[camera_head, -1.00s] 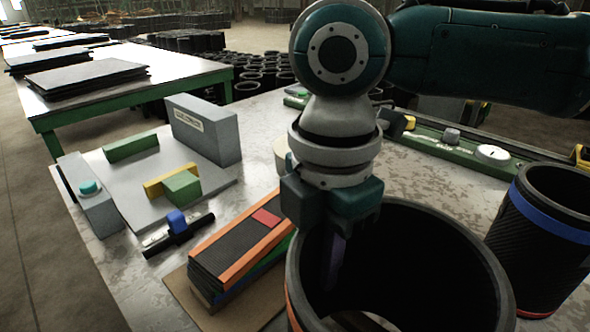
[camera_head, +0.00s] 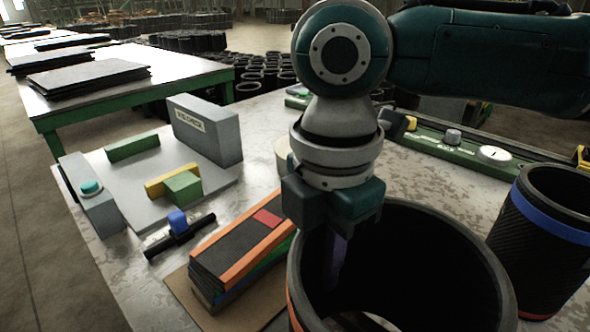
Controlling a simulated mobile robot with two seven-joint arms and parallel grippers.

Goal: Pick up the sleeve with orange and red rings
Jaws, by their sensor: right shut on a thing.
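A large black sleeve (camera_head: 470,258) stands upright in the near right of the head view, with a bit of an orange ring at its lower left edge. A red ring on it cannot be made out, as its lower part is out of frame. My right gripper (camera_head: 335,265) comes down over the sleeve's left rim. One finger shows inside the opening, and the gripper is shut on the sleeve wall. My left gripper is not in view.
Another black sleeve with a blue ring (camera_head: 548,215) stands close on the right. A stack of flat black pieces with orange edges (camera_head: 235,250) lies on a brown board to the left. A grey fixture (camera_head: 205,130) with green and yellow blocks stands further left.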

